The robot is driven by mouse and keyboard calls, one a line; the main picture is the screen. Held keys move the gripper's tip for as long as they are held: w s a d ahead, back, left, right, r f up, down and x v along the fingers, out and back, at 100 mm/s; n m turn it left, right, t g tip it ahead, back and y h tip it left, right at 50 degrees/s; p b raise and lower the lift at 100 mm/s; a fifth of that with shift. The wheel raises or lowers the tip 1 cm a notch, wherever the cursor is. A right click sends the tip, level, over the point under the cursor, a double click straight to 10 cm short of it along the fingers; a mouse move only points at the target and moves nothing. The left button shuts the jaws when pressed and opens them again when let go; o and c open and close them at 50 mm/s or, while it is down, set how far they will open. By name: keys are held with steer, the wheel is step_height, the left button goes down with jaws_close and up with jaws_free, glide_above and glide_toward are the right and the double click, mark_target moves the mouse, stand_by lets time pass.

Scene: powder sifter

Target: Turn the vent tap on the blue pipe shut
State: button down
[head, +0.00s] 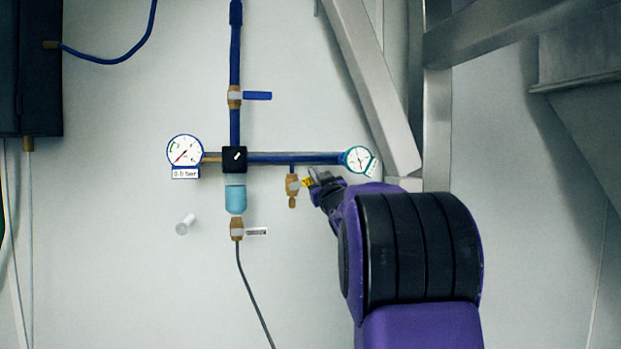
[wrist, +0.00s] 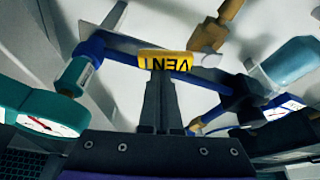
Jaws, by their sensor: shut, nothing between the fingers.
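The blue pipe (head: 270,158) runs level along the wall from a black block to a round gauge. The brass vent tap (head: 292,186) hangs below it on a short blue branch. Its yellow lever (head: 307,183) points right, roughly crosswise to the branch. In the wrist view the lever (wrist: 165,63) reads VENT, and the brass body (wrist: 208,38) is at its right end. My gripper (head: 316,181) is at the lever's right end; in the wrist view its fingers (wrist: 158,78) are shut and empty, tips close at the lever's edge. I cannot tell whether they touch it.
A gauge (head: 357,159) sits just above my gripper, with a metal frame (head: 437,130) to its right. Left are the black block (head: 234,159), light blue bowl (head: 235,199) and another gauge (head: 185,151). A blue-handled tap (head: 257,96) is above. The wall below the vent tap is clear.

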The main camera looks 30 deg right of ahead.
steer(key=shift+d+f+m+b, duration=0.35)
steer(key=shift+f+m+b, duration=0.05)
steer(key=shift+f+b, duration=0.35)
steer(key=shift+s+f, duration=0.1)
stand_by(0.3)
